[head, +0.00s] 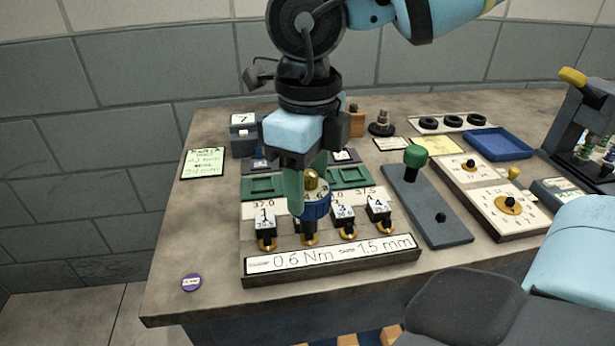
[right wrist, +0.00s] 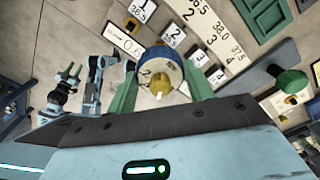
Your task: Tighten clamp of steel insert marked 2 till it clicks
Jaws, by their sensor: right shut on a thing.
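My right gripper (head: 307,190), with green fingers, is shut on a blue driver (head: 316,208) with a brass-coloured top and a pale number band. It holds the driver upright over the row of steel inserts. The insert marked 1 (head: 265,220) is left of it; those marked 3 (head: 343,214) and 4 (head: 377,207) are right. In the head view, insert 2 is mostly hidden behind the driver; whether the tip sits in its clamp is unclear. The right wrist view shows the driver (right wrist: 160,72) between the fingers. My left gripper (right wrist: 73,72) seems to show there, small.
The insert board's front strip (head: 330,255) reads 0.6 Nm and 1.5 mm. A grey plate with a green knob (head: 415,156) stands right of it. A blue tray (head: 498,144) and dial boards (head: 505,207) lie further right. A purple disc (head: 191,282) lies front left, with bare bench around it.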

